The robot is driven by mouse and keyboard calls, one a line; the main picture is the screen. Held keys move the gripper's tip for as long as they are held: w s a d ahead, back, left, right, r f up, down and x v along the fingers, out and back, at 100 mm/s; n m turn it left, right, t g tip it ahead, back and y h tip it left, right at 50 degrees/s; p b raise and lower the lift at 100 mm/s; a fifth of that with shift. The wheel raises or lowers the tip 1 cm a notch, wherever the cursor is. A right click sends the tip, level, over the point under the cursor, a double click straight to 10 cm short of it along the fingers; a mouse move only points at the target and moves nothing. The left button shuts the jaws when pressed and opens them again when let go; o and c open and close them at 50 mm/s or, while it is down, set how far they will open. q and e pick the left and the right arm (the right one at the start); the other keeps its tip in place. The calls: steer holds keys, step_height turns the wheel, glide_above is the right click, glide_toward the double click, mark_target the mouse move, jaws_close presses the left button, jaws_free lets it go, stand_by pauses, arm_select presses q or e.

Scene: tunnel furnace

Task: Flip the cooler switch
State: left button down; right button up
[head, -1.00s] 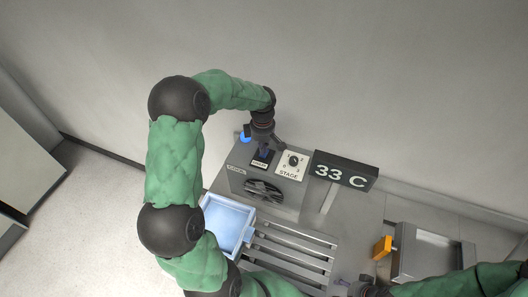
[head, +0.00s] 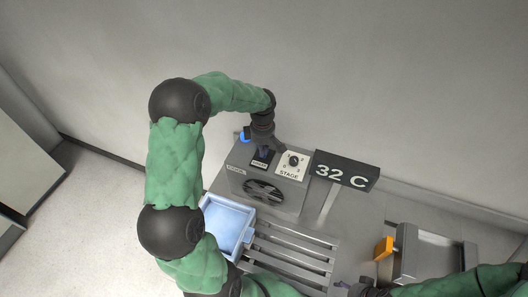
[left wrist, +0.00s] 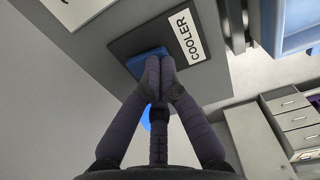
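The cooler switch is a blue rocker (left wrist: 148,62) on a dark plate (left wrist: 120,47) with a white COOLER label (left wrist: 184,36) in the left wrist view. In the head view its dark plate (head: 260,161) is on top of the grey machine, partly covered by my left gripper (head: 264,150). My left gripper is shut, fingertips together (left wrist: 160,68), and overlaps the rocker in the left wrist view. I cannot tell for certain whether it touches. My right gripper (head: 362,288) is only partly visible at the bottom of the head view.
A STAGE dial (head: 293,162) sits right of the switch, with a display (head: 345,171) reading 32 C. A fan (head: 263,192) is on the machine's front. A light-blue tray (head: 228,225) stands before it. A blue round object (head: 244,137) is behind my left gripper.

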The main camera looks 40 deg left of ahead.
arm_select(q)
steer(key=shift+f, duration=0.3)
arm_select(e)
steer(key=shift+f, duration=0.3)
arm_select(q)
steer(key=shift+r, duration=0.1)
arm_select(e)
steer(key=shift+r, duration=0.1)
arm_select(q)
steer(key=shift+r, duration=0.5)
arm_select(e)
steer(key=shift+r, duration=0.25)
arm_select(q)
steer(key=shift+r+p, duration=1.55)
steer(key=shift+r, duration=1.4)
arm_select(e)
step_height(320, 180, up, 3)
steer(key=shift+f, duration=0.1)
arm_select(q)
steer(key=shift+f, duration=0.1)
